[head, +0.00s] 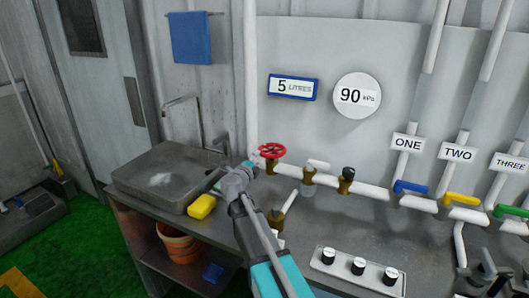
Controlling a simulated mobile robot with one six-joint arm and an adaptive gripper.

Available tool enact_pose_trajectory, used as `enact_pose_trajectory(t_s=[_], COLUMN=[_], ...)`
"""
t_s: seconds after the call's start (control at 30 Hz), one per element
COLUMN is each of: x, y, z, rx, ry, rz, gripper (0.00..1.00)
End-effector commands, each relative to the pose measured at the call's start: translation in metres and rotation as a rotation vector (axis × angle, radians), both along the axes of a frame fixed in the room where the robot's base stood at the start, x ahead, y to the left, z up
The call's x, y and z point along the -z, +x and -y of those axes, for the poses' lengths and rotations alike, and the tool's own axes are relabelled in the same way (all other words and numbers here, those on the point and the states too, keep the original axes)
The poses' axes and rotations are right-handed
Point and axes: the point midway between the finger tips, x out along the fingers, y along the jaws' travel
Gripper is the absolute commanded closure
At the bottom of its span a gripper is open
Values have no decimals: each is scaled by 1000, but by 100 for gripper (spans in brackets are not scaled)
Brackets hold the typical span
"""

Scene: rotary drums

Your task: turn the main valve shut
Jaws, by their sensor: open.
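The main valve appears to be the red handwheel (272,150) on a brass body at the left end of the white horizontal pipe (360,188). My gripper (254,160) is at the end of the grey and teal arm, just left of the red wheel. Its fingers are small in the head view; they are open with nothing seen in them. I cannot tell whether they touch the wheel's rim. No label on the red wheel is readable.
A sink (165,180) and yellow sponge (201,206) lie left of my arm. A brass fitting (346,180) stands on the pipe. Blue (410,186), yellow (461,198) and green (512,211) levers are at right. A knob panel (358,270) is in front. The gauge (357,96) reads 90 kPa.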

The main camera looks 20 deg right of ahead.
Motion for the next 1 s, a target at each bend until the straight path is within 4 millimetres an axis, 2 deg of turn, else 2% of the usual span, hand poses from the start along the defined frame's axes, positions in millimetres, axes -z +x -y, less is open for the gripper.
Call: enact_pose_trajectory(t_s=[0.1, 0.4, 0.6, 0.97, 1.0], x=[0, 0, 0, 0, 0], y=[17, 46, 54, 55, 55], z=[14, 41, 50, 52, 52], rx=[2, 1, 1, 1, 1], ry=[0, 0, 0, 0, 0], rz=[0, 0, 0, 0, 0], gripper=[40, 40, 40, 40, 44])
